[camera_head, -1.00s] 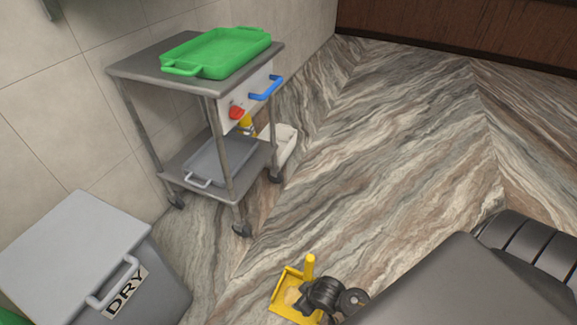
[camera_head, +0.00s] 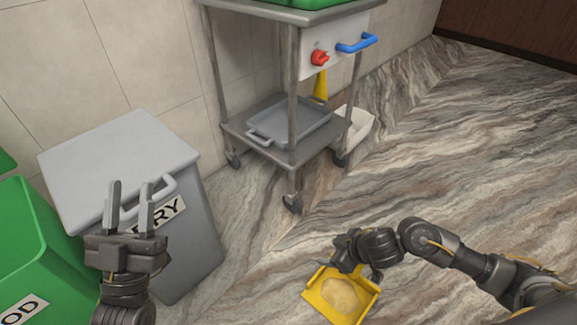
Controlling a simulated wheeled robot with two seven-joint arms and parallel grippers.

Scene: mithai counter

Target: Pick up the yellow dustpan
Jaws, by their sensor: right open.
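The yellow dustpan (camera_head: 314,298) is on the floor at the bottom, right of centre, with a pale beige heap (camera_head: 340,294) in its pan. My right gripper (camera_head: 350,252) is at the back edge of the dustpan, where its handle stands. The gripper covers the handle, and its fingers are hard to make out; it is open. My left gripper (camera_head: 129,207) is open and empty, its two fingers pointing up in front of the grey bin, away from the dustpan.
A grey bin (camera_head: 120,150) marked "DRY" and a green bin (camera_head: 40,250) stand at the left. A metal trolley (camera_head: 292,120) with a grey tray (camera_head: 290,122) on its lower shelf stands behind. A white box (camera_head: 356,128) is beside it. The floor at right is clear.

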